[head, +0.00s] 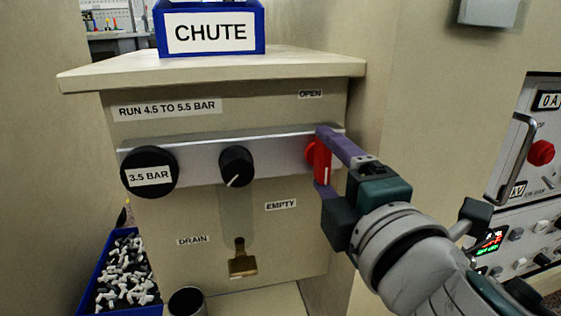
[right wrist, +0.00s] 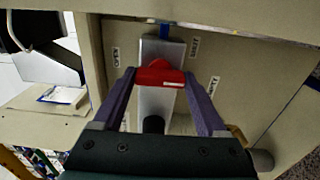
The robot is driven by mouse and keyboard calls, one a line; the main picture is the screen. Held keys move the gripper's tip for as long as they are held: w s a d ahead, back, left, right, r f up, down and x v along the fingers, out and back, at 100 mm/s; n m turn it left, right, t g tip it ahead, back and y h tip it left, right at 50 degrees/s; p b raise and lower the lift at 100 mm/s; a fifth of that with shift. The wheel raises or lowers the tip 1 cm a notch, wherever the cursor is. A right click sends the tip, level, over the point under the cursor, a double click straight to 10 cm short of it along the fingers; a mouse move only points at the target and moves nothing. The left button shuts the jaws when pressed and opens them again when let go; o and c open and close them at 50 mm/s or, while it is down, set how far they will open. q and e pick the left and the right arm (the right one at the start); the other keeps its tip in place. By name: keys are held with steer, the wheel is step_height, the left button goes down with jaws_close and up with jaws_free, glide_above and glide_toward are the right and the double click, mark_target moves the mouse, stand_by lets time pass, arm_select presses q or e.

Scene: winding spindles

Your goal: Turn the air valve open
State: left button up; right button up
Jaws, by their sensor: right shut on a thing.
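The red air valve handle (head: 323,163) sits at the right end of the silver bar on the cabinet front. It stands about upright, with a white line near its lower end. The OPEN label (head: 310,94) is above it. My right gripper (head: 321,160) has one purple finger at the handle's top and one at its bottom. In the right wrist view, the red handle (right wrist: 160,77) spans the space between the fingers, and the gripper is shut on it. My left gripper is not in view.
A gauge reading 3.5 BAR (head: 150,172) and a black knob (head: 236,167) share the silver bar. A brass drain piece (head: 242,264) is below. A blue CHUTE bin (head: 210,50) stands on top. A control panel (head: 515,190) is at right, close to my right arm.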

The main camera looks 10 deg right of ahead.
steer(key=o, duration=1.3)
steer(key=s, duration=1)
steer(key=shift+d, duration=0.15)
